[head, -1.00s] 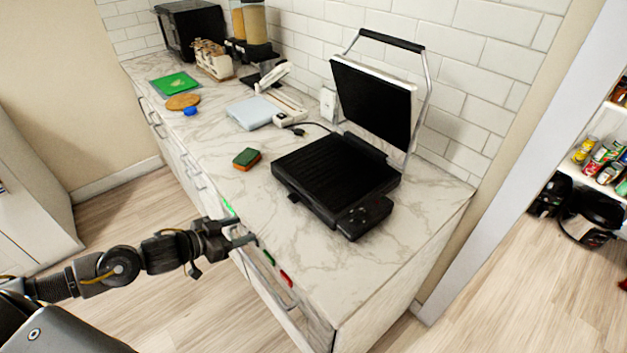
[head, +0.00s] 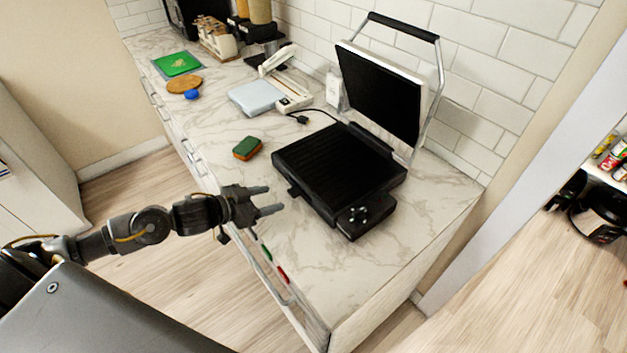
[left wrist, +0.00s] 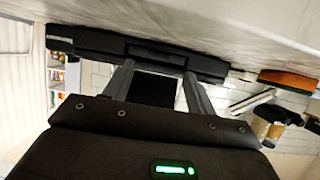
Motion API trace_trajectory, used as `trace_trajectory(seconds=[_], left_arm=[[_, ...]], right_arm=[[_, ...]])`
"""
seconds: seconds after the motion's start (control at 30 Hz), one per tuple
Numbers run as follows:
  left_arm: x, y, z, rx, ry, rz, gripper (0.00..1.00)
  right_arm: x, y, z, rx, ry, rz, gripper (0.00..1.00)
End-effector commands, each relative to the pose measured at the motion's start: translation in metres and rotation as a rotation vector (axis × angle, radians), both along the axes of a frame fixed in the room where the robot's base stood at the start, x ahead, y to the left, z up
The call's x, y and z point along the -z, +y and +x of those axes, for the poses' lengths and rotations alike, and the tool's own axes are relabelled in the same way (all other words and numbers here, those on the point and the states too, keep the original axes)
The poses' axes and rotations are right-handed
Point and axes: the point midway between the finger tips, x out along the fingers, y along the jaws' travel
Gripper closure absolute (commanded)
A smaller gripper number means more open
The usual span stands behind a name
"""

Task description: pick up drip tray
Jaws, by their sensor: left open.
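The black contact grill (head: 335,172) stands on the marble counter with its lid up. A small black tab (head: 294,190) juts from its front-left side, low down; it looks like the front of the drip tray, the rest of which is hidden in the grill. My left gripper (head: 275,199) is open and empty, just short of this tab over the counter's front edge. In the left wrist view the picture is upside down, and the grill's dark front (left wrist: 150,48) lies ahead between and beyond the open fingers (left wrist: 158,72). My right gripper is not in view.
A green and orange sponge (head: 247,148) lies left of the grill. Further back are a white device (head: 256,97), a blue item (head: 192,94), a round wooden board (head: 185,84) and a green board (head: 177,64). The counter (head: 370,262) in front of the grill is clear.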

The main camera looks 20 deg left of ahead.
Motion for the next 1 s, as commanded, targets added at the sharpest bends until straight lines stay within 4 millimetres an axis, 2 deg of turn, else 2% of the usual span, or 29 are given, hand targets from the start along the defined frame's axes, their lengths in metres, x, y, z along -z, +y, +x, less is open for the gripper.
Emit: trace_trajectory(seconds=[0.33,0.5,0.63,0.93,1.0], left_arm=[[0.002,-0.009,0.014,0.002,-0.001,0.000,0.44],[0.003,-0.024,0.036,0.001,-0.002,-0.001,0.44],[0.013,-0.031,0.047,0.001,-0.001,-0.001,0.44],[0.017,-0.033,0.051,0.003,-0.001,0.001,0.44],[0.017,-0.033,0.051,0.003,-0.001,0.001,0.52]], right_arm=[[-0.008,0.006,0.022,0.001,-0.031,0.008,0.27],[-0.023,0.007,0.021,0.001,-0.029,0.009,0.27],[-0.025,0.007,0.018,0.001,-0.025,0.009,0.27],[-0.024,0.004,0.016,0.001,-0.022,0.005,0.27],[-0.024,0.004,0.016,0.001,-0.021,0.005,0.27]])
